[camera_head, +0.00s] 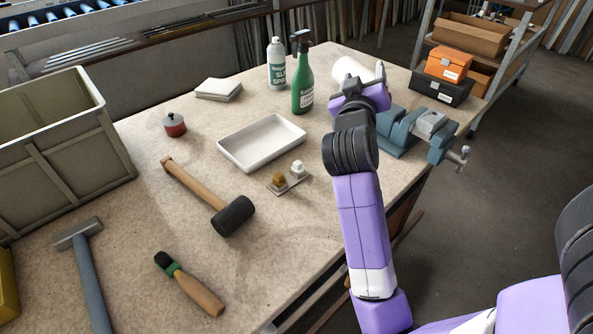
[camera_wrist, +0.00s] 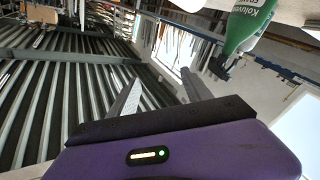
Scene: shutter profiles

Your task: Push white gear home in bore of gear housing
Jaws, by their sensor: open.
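A small flat plate (camera_head: 276,187) lies on the workbench, right of the middle, just in front of the white tray. It carries a small white piece (camera_head: 297,168), which looks like the white gear, and a brass-coloured piece (camera_head: 279,179) beside it. They are too small to tell the bore or how deep the gear sits. My gripper (camera_wrist: 158,92) is open and empty, its two fingers spread apart. In the head view my gripper (camera_head: 364,82) is raised over the far right of the bench, well apart from the plate. The wrist view does not show the plate.
A white tray (camera_head: 228,151) lies behind the plate, and a mallet (camera_head: 233,215) to its front left. A blue vise (camera_head: 399,134) stands right of my arm. A green spray bottle (camera_head: 302,88), a spray can (camera_head: 276,68) and a white roll (camera_head: 345,68) stand at the back.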

